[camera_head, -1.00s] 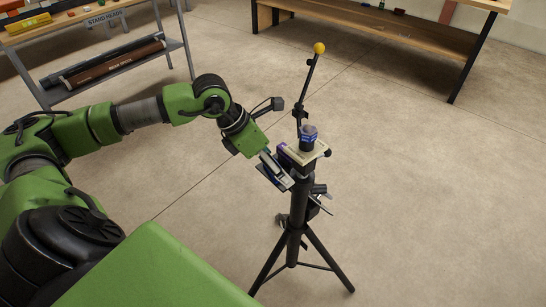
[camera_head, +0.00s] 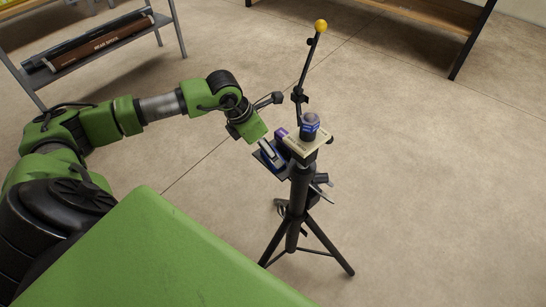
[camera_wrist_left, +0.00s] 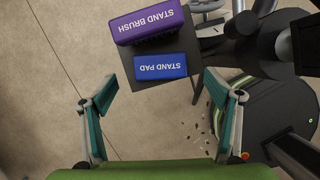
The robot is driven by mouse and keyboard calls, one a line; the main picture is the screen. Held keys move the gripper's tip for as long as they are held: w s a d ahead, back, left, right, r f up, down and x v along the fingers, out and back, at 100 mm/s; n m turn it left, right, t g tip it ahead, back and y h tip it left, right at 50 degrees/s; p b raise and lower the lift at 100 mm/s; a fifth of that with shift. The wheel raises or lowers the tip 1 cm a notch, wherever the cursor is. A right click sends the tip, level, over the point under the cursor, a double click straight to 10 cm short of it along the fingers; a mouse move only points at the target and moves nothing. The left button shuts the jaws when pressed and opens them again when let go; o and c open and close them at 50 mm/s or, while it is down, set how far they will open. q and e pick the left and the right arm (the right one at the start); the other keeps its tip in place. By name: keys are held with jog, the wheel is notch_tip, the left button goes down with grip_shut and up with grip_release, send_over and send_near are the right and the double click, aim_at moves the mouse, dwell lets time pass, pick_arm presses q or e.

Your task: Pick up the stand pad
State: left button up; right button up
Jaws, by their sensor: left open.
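The stand pad is a blue block labelled STAND PAD (camera_wrist_left: 160,66) in the left wrist view. It lies on a small dark tray (camera_wrist_left: 191,88) beside a purple block labelled STAND BRUSH (camera_wrist_left: 148,20). My left gripper (camera_wrist_left: 160,90) is open, with one finger to each side of the pad's near end and nothing held. In the head view my left gripper (camera_head: 271,157) is at the tray on the left side of the tripod stand (camera_head: 299,190), and it partly hides the pad. The purple brush (camera_head: 281,133) shows just beyond. My right gripper is not in view.
The stand's top plate (camera_head: 310,143) bears a dark and blue round part (camera_head: 309,124). A thin rod with a yellow ball (camera_head: 321,26) rises behind. A shelf rack (camera_head: 100,50) and a wooden bench (camera_head: 430,17) stand farther back.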

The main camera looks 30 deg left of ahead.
pick_arm(q)
jog(key=x, duration=0.3)
jog(key=shift+w+d+f, duration=0.1)
jog(key=shift+w+f, duration=0.1)
jog(key=shift+f, duration=0.15)
jog(key=c, duration=1.3)
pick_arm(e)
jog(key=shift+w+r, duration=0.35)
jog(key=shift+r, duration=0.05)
